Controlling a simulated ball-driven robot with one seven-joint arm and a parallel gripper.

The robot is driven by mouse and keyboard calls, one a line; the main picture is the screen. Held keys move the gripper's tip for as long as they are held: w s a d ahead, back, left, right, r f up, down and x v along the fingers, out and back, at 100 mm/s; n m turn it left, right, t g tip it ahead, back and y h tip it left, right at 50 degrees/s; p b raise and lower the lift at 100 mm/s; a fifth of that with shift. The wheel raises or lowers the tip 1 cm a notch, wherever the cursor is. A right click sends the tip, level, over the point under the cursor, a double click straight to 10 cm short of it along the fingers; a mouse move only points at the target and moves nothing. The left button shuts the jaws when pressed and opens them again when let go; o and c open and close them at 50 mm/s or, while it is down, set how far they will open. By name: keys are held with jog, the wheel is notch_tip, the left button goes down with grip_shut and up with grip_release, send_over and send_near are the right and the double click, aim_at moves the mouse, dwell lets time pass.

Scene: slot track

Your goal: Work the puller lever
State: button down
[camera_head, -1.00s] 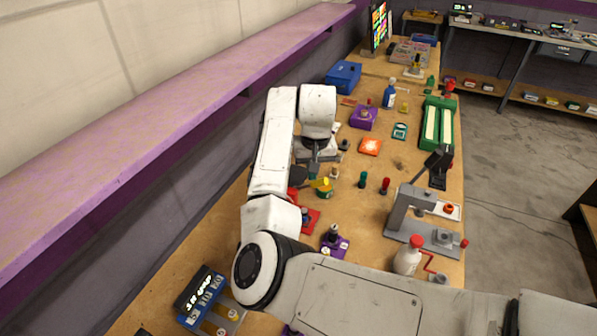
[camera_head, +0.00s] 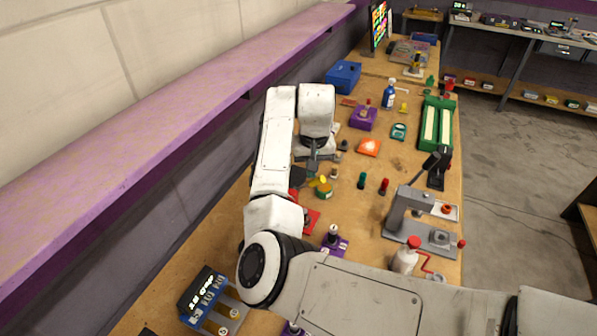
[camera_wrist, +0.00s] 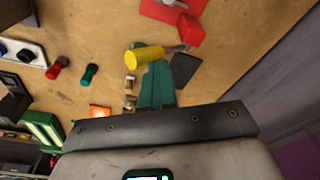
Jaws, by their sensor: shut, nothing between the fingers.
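A yellow cylindrical knob (camera_wrist: 145,57) shows right at my fingertips in the wrist view. In the head view, a yellow top (camera_head: 323,180) sits over a green base just below my gripper (camera_head: 316,174). This may be the puller lever; I cannot tell for sure. My gripper's teal fingers (camera_wrist: 153,82) are shut and empty, pointing at the knob. Whether they touch it cannot be told. The fingers hide part of the green base behind the knob.
A red block (camera_wrist: 190,30) and a dark plate (camera_wrist: 184,68) are close to the fingers. Green and red posts (camera_head: 362,180) stand to the right. A grey press (camera_head: 405,215) stands farther right. A purple shelf (camera_head: 180,130) runs along the wall at left.

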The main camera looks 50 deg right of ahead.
jog(key=w+a+r+p, duration=0.2)
jog(key=w+r+p, duration=0.4)
jog(key=r, duration=0.5)
jog(key=shift+w+a+r, duration=0.2)
jog(key=shift+w, duration=0.1)
dwell(1.7)
jog(key=shift+s+f, duration=0.1)
dwell(0.5)
